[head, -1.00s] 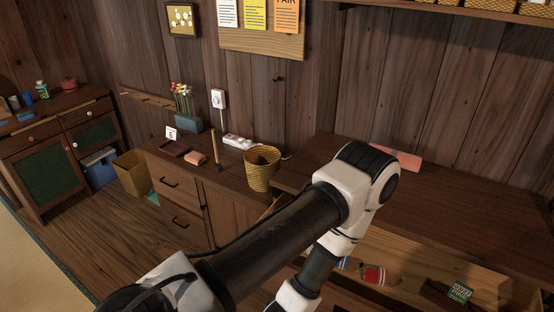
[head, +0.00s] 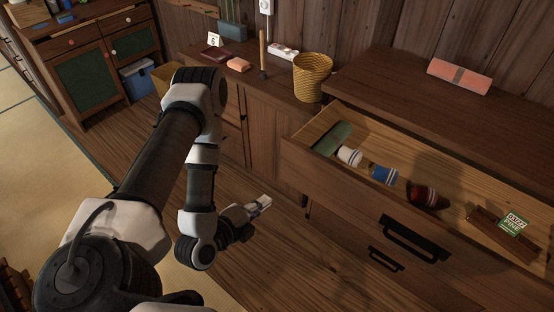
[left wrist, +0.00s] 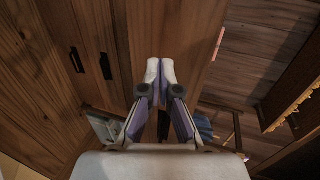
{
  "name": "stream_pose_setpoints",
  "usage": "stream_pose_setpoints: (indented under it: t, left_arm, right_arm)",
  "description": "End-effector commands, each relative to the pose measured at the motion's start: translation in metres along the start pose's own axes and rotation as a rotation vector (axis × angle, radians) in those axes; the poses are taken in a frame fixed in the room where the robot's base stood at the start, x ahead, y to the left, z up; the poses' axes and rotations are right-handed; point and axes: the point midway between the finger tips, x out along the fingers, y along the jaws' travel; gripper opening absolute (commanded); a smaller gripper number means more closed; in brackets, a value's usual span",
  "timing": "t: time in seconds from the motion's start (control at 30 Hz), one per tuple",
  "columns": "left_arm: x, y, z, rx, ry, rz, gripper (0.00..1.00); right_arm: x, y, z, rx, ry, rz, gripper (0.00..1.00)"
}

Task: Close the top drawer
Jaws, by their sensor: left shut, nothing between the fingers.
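The top drawer (head: 330,183) stands pulled out of the dark wooden dresser (head: 390,81), at the right of the head view. Its front carries a black handle (head: 413,240). Inside lie rolled cloths in white, blue (head: 383,174) and dark red (head: 422,195), and a green-labelled box (head: 513,222). My left gripper (head: 266,202) is shut and empty, left of the drawer front and apart from it, over the floor. In the left wrist view its fingertips (left wrist: 160,69) are together. My right gripper is not in view.
Another black handle (head: 385,259) is below the drawer's handle. A woven basket (head: 313,78) stands on the lower cabinet beside the dresser. Open wooden floor (head: 270,265) lies below my gripper.

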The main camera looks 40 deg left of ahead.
Motion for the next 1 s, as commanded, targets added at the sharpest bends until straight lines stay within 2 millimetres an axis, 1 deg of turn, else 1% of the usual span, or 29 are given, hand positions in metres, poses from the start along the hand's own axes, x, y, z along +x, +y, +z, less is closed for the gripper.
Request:
stream_pose_setpoints:
  t: [0.03,0.17,0.27,0.6,0.7,0.83,1.0]
  left_arm:
    - [0.002,0.003,-0.001,0.001,0.002,0.001,0.0]
    - [0.013,0.002,-0.001,0.003,0.004,0.0,0.0]
    - [0.031,0.002,-0.001,0.004,0.004,-0.002,0.0]
    - [0.104,0.0,-0.002,0.004,0.004,-0.001,0.0]
    - [0.121,-0.007,-0.002,0.002,0.004,0.001,0.0]
    - [0.134,-0.01,-0.001,0.001,0.003,0.002,0.0]
    - [0.139,-0.01,-0.001,-0.001,0.002,0.005,0.0]
  right_arm:
    - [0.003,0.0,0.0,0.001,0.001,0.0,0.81]
    - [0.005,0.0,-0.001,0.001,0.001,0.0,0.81]
    - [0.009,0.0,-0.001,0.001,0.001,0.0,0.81]
    - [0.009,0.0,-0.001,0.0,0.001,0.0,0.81]
    - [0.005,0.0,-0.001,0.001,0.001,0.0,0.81]
    - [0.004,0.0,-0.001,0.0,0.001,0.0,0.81]
    - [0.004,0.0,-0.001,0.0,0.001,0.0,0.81]
